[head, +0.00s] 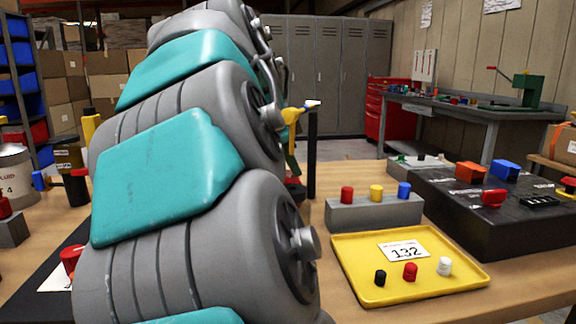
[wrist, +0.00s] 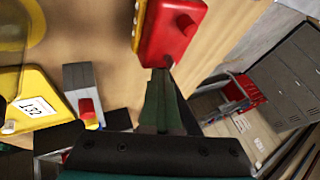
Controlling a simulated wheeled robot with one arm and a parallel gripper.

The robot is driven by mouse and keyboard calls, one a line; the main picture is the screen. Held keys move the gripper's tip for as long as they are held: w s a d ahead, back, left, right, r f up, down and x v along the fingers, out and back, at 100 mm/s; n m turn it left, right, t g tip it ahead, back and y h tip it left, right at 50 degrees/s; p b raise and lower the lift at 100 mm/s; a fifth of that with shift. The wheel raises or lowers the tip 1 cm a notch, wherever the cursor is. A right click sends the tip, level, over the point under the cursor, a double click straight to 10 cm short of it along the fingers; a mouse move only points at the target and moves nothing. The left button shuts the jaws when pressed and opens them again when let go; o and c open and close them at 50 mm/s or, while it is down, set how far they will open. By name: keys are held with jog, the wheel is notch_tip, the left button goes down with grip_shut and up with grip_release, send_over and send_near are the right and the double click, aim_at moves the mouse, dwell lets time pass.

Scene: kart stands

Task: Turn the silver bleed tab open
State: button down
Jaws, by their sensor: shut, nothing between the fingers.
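In the wrist view my gripper (wrist: 164,72) is shut and empty. Its dark green fingers point up the picture, with their tips at the near edge of a red block (wrist: 160,42) that has a round red knob (wrist: 186,24) and a yellow side. I cannot tell whether the tips touch the block. No silver tab is clear in the wrist view. In the head view a small pale tab (head: 313,104) sits beside a yellow part (head: 291,115) at the top of a black post (head: 312,155); I cannot tell whether it is the silver bleed tab. My arm hides most of that area.
A yellow tray (head: 350,285) with a 132 card and small caps lies at the right front. Behind it stands a grey block (head: 375,213) with red, yellow and blue caps. A dark box (head: 470,205) fills the right. Grey lockers (head: 335,75) stand far back.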

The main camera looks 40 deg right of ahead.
aim_at(287, 173)
jog(key=s+a+r, duration=0.5)
jog(key=a+r, duration=0.3)
jog(key=a, duration=0.2)
jog(key=x, duration=1)
jog(key=shift+w+d+f, duration=0.1)
jog(key=shift+w+d, duration=0.15)
jog(key=shift+d, duration=0.05)
jog(key=shift+w+d, duration=0.5)
jog(key=shift+w, duration=0.3)
jog(key=shift+w+d+p, duration=0.35)
jog(key=shift+w+d, duration=0.15)
jog(key=shift+w, duration=0.35)
